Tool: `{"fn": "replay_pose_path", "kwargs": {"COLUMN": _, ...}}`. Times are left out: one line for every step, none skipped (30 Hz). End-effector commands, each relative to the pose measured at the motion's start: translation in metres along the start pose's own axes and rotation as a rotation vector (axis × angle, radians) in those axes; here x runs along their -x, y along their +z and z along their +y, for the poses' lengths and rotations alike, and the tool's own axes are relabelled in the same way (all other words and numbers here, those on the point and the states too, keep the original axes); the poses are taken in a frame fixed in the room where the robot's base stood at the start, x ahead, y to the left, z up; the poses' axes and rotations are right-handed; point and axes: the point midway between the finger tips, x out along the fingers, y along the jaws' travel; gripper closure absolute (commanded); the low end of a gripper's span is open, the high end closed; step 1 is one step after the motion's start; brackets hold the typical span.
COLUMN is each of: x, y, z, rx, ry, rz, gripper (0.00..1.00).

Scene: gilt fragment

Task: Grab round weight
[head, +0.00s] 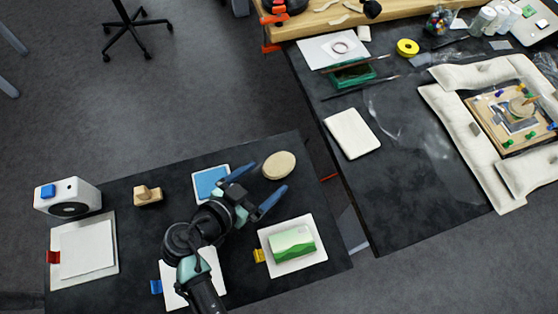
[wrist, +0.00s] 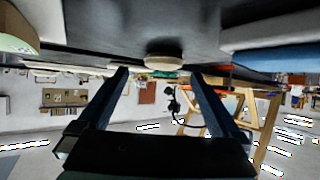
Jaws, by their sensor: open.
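A pale cream round weight (head: 279,165) lies flat on the dark near table, close to its far right edge. My gripper (head: 264,178) is open, its two dark blue fingers pointing toward the weight from the lower left. The fingertips are apart from each other, with nothing held between them. In the wrist view, the round weight (wrist: 164,62) shows just beyond and between the fingertips of my gripper (wrist: 160,74). I cannot tell the exact gap or height between them.
A green-and-white block (head: 293,243) sits on a white pad right of my arm. A blue pad (head: 208,184), a wooden block (head: 148,195) and a white device (head: 68,197) are to the left. A second dark table (head: 400,180) stands across a gap.

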Motion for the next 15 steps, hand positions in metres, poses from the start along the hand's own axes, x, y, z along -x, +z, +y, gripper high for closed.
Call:
{"fn": "replay_pose_path", "kwargs": {"x": -0.003, "y": -0.002, "z": -0.001, "rx": 0.000, "ry": 0.002, "rz": 0.000, "gripper": 0.00}}
{"fn": "replay_pose_path", "kwargs": {"x": -0.006, "y": -0.003, "z": -0.001, "rx": 0.000, "ry": 0.002, "rz": 0.000, "gripper": 0.00}}
{"fn": "replay_pose_path", "kwargs": {"x": -0.011, "y": -0.004, "z": -0.002, "rx": 0.000, "ry": 0.003, "rz": 0.000, "gripper": 0.00}}
{"fn": "replay_pose_path", "kwargs": {"x": -0.015, "y": -0.005, "z": -0.002, "rx": -0.001, "ry": 0.003, "rz": 0.000, "gripper": 0.00}}
{"fn": "replay_pose_path", "kwargs": {"x": -0.019, "y": -0.005, "z": -0.003, "rx": -0.001, "ry": 0.002, "rz": 0.001, "gripper": 0.00}}
{"fn": "replay_pose_path", "kwargs": {"x": -0.024, "y": -0.006, "z": -0.004, "rx": 0.000, "ry": 0.003, "rz": 0.000, "gripper": 0.00}}
{"fn": "replay_pose_path", "kwargs": {"x": -0.028, "y": -0.006, "z": -0.005, "rx": 0.000, "ry": 0.002, "rz": 0.000, "gripper": 0.00}}
{"fn": "replay_pose_path", "kwargs": {"x": -0.033, "y": -0.006, "z": -0.005, "rx": 0.000, "ry": 0.002, "rz": 0.001, "gripper": 0.00}}
{"fn": "replay_pose_path", "kwargs": {"x": -0.038, "y": -0.005, "z": -0.004, "rx": 0.000, "ry": 0.003, "rz": 0.000, "gripper": 0.00}}
{"fn": "replay_pose_path", "kwargs": {"x": -0.041, "y": -0.005, "z": -0.004, "rx": 0.000, "ry": 0.002, "rz": 0.001, "gripper": 0.00}}
{"fn": "replay_pose_path", "kwargs": {"x": -0.044, "y": -0.004, "z": -0.004, "rx": 0.000, "ry": 0.003, "rz": 0.000, "gripper": 0.00}}
{"fn": "replay_pose_path", "kwargs": {"x": -0.047, "y": -0.004, "z": -0.004, "rx": -0.001, "ry": 0.002, "rz": 0.000, "gripper": 0.00}}
{"fn": "replay_pose_path", "kwargs": {"x": -0.048, "y": -0.004, "z": -0.005, "rx": -0.001, "ry": 0.001, "rz": 0.000, "gripper": 0.00}}
{"fn": "replay_pose_path", "kwargs": {"x": -0.049, "y": -0.004, "z": -0.005, "rx": -0.001, "ry": 0.000, "rz": 0.000, "gripper": 0.00}}
{"fn": "replay_pose_path", "kwargs": {"x": -0.050, "y": -0.004, "z": -0.005, "rx": -0.001, "ry": 0.000, "rz": 0.000, "gripper": 0.00}}
